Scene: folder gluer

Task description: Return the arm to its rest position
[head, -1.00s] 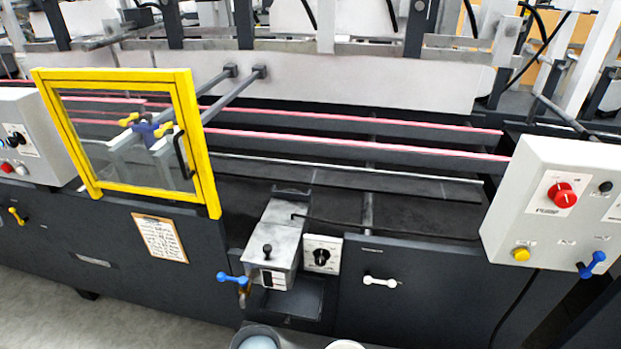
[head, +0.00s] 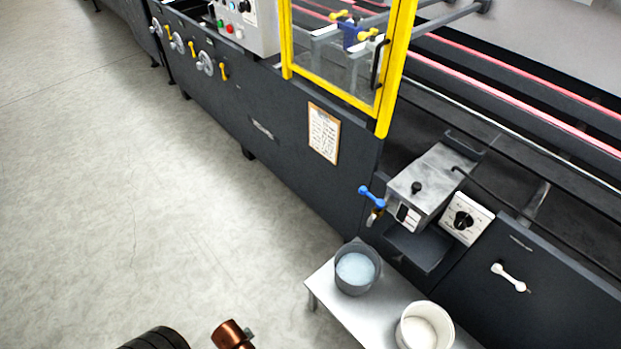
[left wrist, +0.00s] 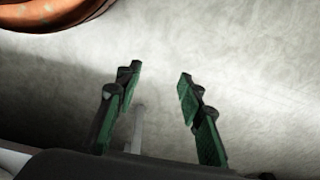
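My left gripper (left wrist: 160,75) shows in the left wrist view. Its two green-padded fingers are spread apart with nothing between them, over bare grey floor. In the head view only dark and copper-coloured parts, apparently of my own arm, show at the bottom edge. Neither gripper shows there, and my right gripper is in no view.
The folder gluer's dark side panel (head: 215,95) runs diagonally, with a yellow-framed guard (head: 397,65) and a metal glue unit (head: 430,180). A low bench (head: 375,312) carries a grey bucket (head: 345,275) and a white bucket (head: 405,335). Floor at left is clear.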

